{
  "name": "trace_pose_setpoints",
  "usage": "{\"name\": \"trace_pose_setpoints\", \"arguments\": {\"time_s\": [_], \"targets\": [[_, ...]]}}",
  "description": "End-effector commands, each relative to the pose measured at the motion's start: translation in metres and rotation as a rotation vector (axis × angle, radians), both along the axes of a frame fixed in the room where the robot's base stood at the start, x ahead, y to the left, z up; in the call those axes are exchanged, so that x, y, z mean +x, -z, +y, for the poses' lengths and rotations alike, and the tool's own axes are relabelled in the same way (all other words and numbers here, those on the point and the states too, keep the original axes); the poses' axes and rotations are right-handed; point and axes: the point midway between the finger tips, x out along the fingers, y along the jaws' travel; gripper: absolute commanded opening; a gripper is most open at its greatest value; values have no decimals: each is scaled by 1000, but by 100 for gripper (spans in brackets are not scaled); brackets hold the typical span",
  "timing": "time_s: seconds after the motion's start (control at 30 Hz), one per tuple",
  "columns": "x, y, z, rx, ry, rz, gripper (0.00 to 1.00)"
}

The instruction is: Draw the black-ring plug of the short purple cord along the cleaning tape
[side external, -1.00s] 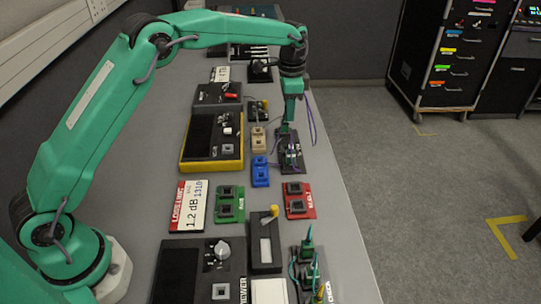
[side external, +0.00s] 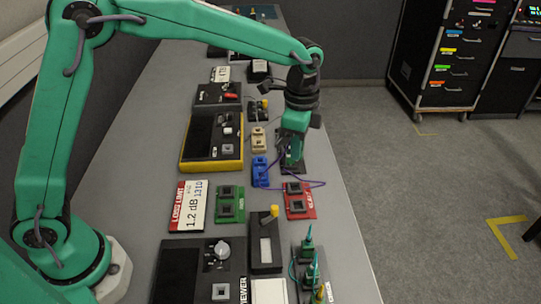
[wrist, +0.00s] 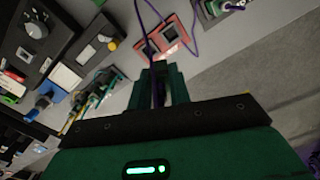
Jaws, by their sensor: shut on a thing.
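My gripper (side external: 286,150) is over the dark holder (side external: 292,168) beyond the red plate. In the wrist view its fingers (wrist: 158,88) are shut on the end of the purple cord (wrist: 193,35). The plug and its black ring are hidden or too small to make out. The purple cord also shows in the side view (side external: 312,184), looping toward the red plate. The cleaning tape, apparently the black box with a pale window and yellow knob (side external: 265,246), lies nearer the camera, apart from my gripper.
The red plate (side external: 299,207) and green plate (side external: 230,210) hold dark square sockets. The blue socket (side external: 260,172) is left of my gripper. A rack with upright green-topped plugs (side external: 309,270) stands right of the tape box. The right table edge is close.

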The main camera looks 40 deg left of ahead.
Motion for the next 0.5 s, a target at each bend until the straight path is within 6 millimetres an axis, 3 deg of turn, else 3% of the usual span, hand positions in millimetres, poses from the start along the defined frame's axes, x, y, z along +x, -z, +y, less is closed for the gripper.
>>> {"name": "trace_pose_setpoints", "arguments": {"time_s": [0.3, 0.5], "targets": [[-82, 3, -32, 0, 200, 0, 0], [-119, 7, -39, 0, 290, 0, 0]]}}
